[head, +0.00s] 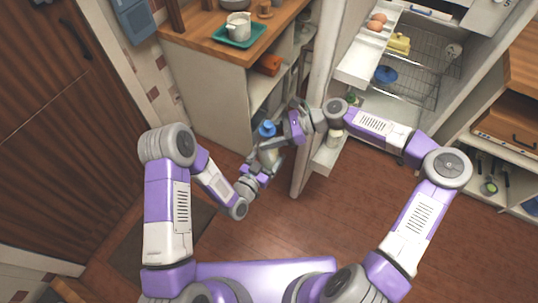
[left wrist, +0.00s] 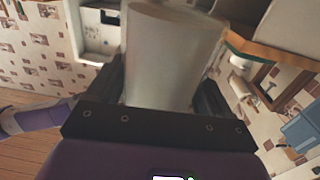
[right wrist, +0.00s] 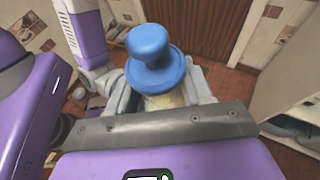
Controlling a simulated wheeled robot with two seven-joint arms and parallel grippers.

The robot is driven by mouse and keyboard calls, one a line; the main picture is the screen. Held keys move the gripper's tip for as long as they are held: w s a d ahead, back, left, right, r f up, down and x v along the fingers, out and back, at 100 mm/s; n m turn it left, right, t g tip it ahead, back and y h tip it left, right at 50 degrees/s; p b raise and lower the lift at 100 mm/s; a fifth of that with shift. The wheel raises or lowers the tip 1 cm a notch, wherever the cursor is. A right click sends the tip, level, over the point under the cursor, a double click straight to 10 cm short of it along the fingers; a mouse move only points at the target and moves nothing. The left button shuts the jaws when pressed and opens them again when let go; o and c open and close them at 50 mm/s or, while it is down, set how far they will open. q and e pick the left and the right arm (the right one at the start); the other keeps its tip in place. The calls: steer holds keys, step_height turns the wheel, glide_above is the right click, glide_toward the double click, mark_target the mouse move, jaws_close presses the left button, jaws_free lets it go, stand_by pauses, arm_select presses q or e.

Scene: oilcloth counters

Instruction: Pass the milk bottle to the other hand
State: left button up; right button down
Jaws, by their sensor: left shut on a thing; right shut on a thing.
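The milk bottle has a whitish body and a blue cap (head: 267,128). It is held between my two grippers in the middle of the head view. My left gripper (head: 258,168) is shut on its lower body, and the pale bottle body (left wrist: 170,55) fills the space between the fingers in the left wrist view. My right gripper (head: 279,143) is shut on it higher up, just below the cap. In the right wrist view the blue cap (right wrist: 152,50) stands out above the right fingers (right wrist: 165,92). The fingers hide much of the bottle.
A wooden counter (head: 190,22) with a green tray (head: 238,40) and a white pot (head: 238,24) stands behind. An open fridge (head: 400,60) with eggs (head: 376,22) and a blue lidded pot (head: 385,75) is at the right. Its door edge (head: 308,130) is close to my right gripper.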

arm_select(q)
steer(key=shift+s+d, duration=0.1)
steer(key=shift+d, duration=0.15)
steer(key=c, duration=0.5)
arm_select(e)
steer(key=shift+a+r, duration=0.1)
arm_select(q)
steer(key=shift+r, duration=0.2)
steer(key=shift+c, duration=0.8)
arm_select(e)
steer(key=c, duration=0.9)
jaws_free()
steer(key=o, duration=0.5)
arm_select(q)
steer(key=shift+a, duration=0.1)
